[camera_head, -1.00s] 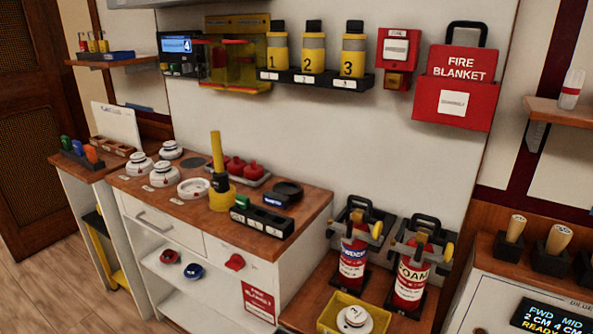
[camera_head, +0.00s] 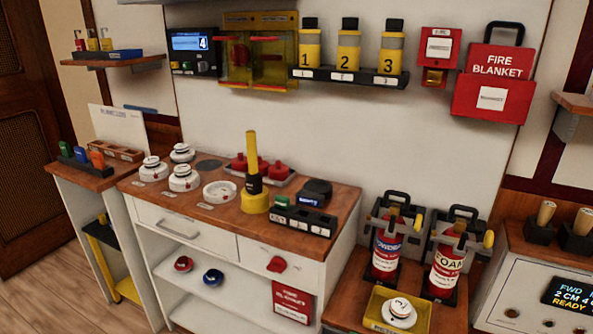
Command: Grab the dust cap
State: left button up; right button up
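Neither of my grippers is in view. Nothing in view is legibly labelled as the dust cap. Two red knobbed caps stand in a grey tray (camera_head: 290,180) at the back of the wooden counter: the left cap (camera_head: 239,163) and the right cap (camera_head: 278,171), partly behind a yellow upright tool (camera_head: 254,200). A red round piece (camera_head: 183,264) and a blue round piece (camera_head: 213,277) lie on the open shelf below. White detector heads (camera_head: 184,178) and an open white ring base (camera_head: 220,192) stand on the counter's left part.
The counter (camera_head: 150,196) has a black bin (camera_head: 303,218) and a black round piece (camera_head: 317,188) at its right. Two red extinguishers, one of them the foam one (camera_head: 445,268), and a yellow tray (camera_head: 372,308) stand on a lower bench. Wooden floor (camera_head: 70,290) shows at lower left.

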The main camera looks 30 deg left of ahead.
aim_at(279, 172)
jog(key=k+j, duration=0.15)
jog(key=j, duration=0.3)
jog(key=k+j+z, duration=0.15)
jog(key=j, duration=0.25)
jog(key=k+j, duration=0.2)
jog(key=j, duration=0.25)
jog(key=k+j+z, duration=0.1)
jog(key=j, duration=0.3)
jog(key=k+j, duration=0.3)
jog(key=j+z, duration=0.05)
jog(key=j, duration=0.05)
